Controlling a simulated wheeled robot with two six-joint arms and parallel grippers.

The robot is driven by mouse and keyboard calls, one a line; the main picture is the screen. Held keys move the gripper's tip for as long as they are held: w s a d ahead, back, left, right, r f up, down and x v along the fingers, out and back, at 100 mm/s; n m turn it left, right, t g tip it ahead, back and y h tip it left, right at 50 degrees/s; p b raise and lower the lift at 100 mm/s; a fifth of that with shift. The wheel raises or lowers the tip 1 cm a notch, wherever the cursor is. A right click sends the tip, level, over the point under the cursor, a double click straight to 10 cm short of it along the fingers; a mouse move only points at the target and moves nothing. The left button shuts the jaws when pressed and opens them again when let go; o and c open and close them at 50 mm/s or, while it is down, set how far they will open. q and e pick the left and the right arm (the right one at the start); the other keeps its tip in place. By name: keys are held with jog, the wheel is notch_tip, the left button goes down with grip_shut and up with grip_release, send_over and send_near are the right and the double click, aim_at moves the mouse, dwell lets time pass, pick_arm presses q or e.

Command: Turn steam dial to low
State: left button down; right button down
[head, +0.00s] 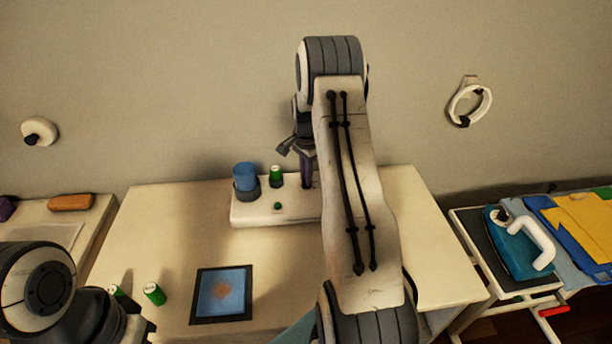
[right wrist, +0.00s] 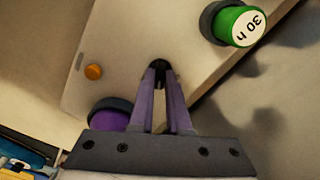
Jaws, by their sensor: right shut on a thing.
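A white slab-shaped unit (head: 255,212) stands at the back of the table. My right gripper (head: 307,184) points down at its top. In the right wrist view my right gripper (right wrist: 159,82) has its fingertips closed together on a small dark knob (right wrist: 158,70), possibly the steam dial. No setting mark can be read on it, and the fingers partly cover it. My right arm hides the unit's right part in the head view. My left gripper (head: 138,326) is low at the left, partly cut off, and its jaws cannot be made out.
On the unit are a blue cylinder (head: 245,177) in a dark holder and a green-capped piece (head: 276,174). The wrist view shows an orange button (right wrist: 93,72) and a purple cylinder (right wrist: 108,121). A dark-framed panel (head: 222,294) lies in front. An iron (head: 520,243) stands right.

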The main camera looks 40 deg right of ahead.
jog(key=shift+d+r, duration=0.1)
jog(key=shift+d, duration=0.05)
jog(key=c, duration=0.9)
grip_release()
notch_tip(320, 180, up, 10)
jog(key=shift+r+b, duration=0.2)
jog(key=shift+b, duration=0.65)
